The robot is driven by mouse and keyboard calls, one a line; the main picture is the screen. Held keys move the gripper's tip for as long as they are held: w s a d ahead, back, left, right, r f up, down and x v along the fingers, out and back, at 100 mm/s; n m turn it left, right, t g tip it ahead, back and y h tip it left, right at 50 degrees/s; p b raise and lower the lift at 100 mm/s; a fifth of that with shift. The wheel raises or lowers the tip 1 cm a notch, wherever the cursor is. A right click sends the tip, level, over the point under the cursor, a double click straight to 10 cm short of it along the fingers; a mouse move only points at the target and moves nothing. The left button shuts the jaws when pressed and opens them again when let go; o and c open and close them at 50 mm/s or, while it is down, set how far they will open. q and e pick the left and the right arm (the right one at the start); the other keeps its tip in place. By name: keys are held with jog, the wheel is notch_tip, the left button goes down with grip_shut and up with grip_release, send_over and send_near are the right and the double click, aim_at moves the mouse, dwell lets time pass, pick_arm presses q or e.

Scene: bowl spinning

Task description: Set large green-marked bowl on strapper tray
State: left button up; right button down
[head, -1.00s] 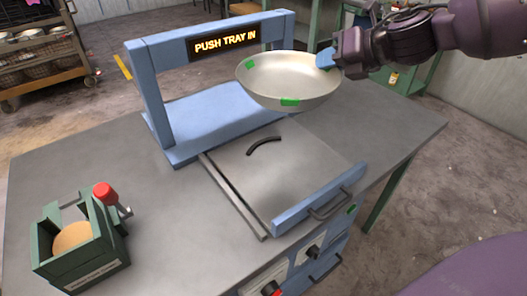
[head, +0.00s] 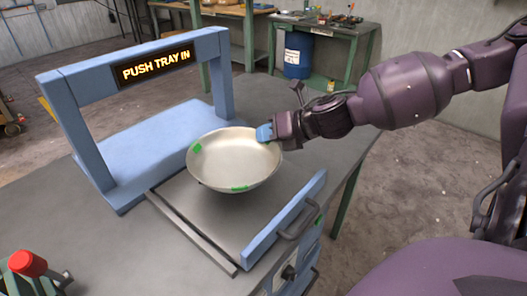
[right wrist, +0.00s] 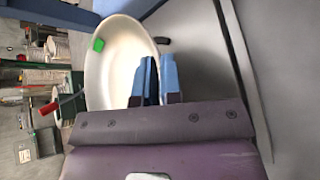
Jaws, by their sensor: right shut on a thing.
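The large cream bowl with green marks (head: 232,165) is over the strapper tray (head: 215,222), a flat grey plate with a blue front bar and dark handle. My right gripper (head: 265,133) is shut on the bowl's right rim. In the right wrist view the blue fingers (right wrist: 157,80) pinch the rim of the bowl (right wrist: 115,60). Whether the bowl touches the tray or hovers just above it I cannot tell. The blue strapper frame (head: 130,150) stands behind the tray, its sign reading "PUSH TRAY IN". My left gripper is not in view.
A red-knobbed device (head: 28,264) sits at the table's lower left corner. The grey tabletop (head: 310,140) is clear on the right. A blue barrel (head: 298,55) and green workbenches stand behind on the floor.

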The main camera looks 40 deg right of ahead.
aim_at(267, 150)
jog(key=shift+f, duration=0.35)
notch_tip(267, 150, down, 4)
jog(key=shift+f+b, duration=0.1)
jog(key=shift+b, duration=0.5)
jog(key=shift+r, duration=0.2)
jog(key=shift+f, duration=0.1)
jog(key=c, duration=1.3)
grip_release()
jog(key=shift+o, duration=0.2)
